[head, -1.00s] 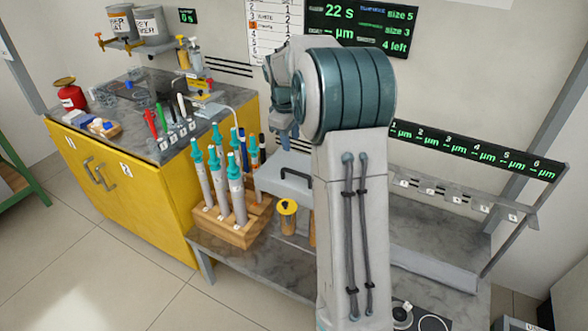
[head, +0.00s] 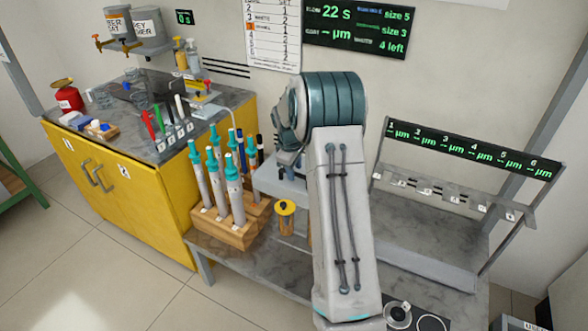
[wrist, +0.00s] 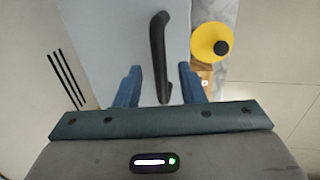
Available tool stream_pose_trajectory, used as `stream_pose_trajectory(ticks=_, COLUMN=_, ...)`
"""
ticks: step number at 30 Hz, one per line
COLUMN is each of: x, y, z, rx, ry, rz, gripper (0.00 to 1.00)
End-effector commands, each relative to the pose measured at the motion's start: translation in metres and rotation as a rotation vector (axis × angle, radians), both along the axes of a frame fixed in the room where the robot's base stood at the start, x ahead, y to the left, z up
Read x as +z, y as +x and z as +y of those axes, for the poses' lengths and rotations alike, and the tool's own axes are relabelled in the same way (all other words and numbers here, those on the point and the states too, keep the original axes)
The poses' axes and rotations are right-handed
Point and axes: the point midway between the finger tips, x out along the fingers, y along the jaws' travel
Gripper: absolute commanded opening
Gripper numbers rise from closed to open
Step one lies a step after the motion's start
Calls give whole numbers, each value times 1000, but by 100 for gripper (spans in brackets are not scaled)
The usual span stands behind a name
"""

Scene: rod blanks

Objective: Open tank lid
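The tank lid (head: 268,182) is a pale grey slab behind the wooden rack on the low bench. It also fills the upper middle of the wrist view (wrist: 105,30). Its black bar handle (wrist: 157,40) runs lengthwise between and ahead of my two blue fingers. My gripper (wrist: 160,70) is open, with a finger on either side of the handle and a gap to each. I cannot tell whether the fingers are level with the bar. In the head view my arm hides the handle and most of the gripper.
A yellow-topped container (head: 285,208) stands in front of the lid and shows right of the handle in the wrist view (wrist: 210,42). A wooden rack (head: 240,232) of teal-capped rods stands close on the left. A hook rack (head: 440,190) stands right.

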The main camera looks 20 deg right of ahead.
Motion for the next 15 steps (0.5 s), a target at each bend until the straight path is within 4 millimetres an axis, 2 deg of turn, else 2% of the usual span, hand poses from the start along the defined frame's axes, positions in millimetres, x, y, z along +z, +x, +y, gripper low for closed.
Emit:
stream_pose_trajectory(ticks=10, x=-5, y=0, z=-1, rx=-1, ry=0, rz=0, gripper=36)
stream_pose_trajectory(ticks=11, x=-5, y=0, z=-1, rx=-1, ry=0, rz=0, gripper=33)
stream_pose_trajectory(ticks=14, x=-5, y=0, z=-1, rx=-1, ry=0, rz=0, gripper=5)
stream_pose_trajectory(ticks=15, x=-5, y=0, z=-1, rx=0, ry=0, rz=0, gripper=0)
